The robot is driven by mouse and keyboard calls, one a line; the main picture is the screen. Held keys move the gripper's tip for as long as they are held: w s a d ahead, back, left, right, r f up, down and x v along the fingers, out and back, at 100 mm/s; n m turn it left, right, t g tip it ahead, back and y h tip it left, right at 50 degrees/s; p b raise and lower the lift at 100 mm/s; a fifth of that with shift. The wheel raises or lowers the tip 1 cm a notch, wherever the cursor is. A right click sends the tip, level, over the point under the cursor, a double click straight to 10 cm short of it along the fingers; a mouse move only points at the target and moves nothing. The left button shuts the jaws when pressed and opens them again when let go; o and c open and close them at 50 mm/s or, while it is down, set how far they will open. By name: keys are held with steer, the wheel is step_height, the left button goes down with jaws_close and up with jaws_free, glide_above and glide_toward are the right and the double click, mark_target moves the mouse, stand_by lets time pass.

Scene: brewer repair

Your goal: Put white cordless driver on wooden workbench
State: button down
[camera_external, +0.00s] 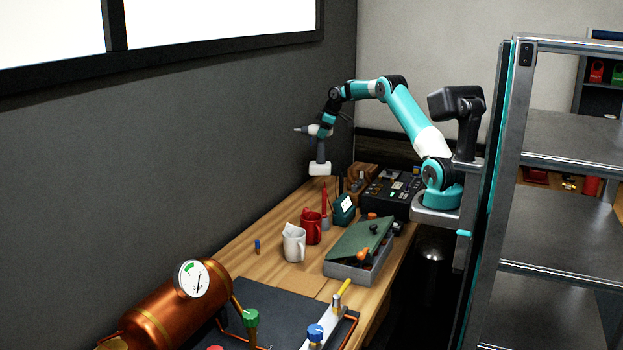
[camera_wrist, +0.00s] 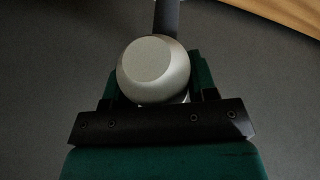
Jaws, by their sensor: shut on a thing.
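The white cordless driver (camera_external: 319,169) hangs upright in the air above the far left part of the wooden workbench (camera_external: 270,246), near the grey wall. Its bit points left and its white battery foot faces down, clear of the bench top. My gripper (camera_external: 323,131) is shut on the driver's upper body. In the wrist view my gripper (camera_wrist: 160,95) has its jaws on both sides of a round pale grey end of the driver (camera_wrist: 155,68). The rest of the driver is mostly hidden there.
On the bench stand a white mug (camera_external: 293,244), a red mug (camera_external: 311,227), a red screwdriver (camera_external: 324,203), a teal device (camera_external: 344,210) and a grey box with a green lid (camera_external: 358,250). A copper boiler (camera_external: 175,308) lies in front. Bare wood shows left of the mugs.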

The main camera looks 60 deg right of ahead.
mark_target(322, 156)
step_height(322, 156, down, 10)
steer(key=p, duration=0.3)
steer(key=shift+f, duration=0.65)
steer(key=shift+f, duration=0.15)
steer(key=shift+c, duration=2.1)
jaws_free()
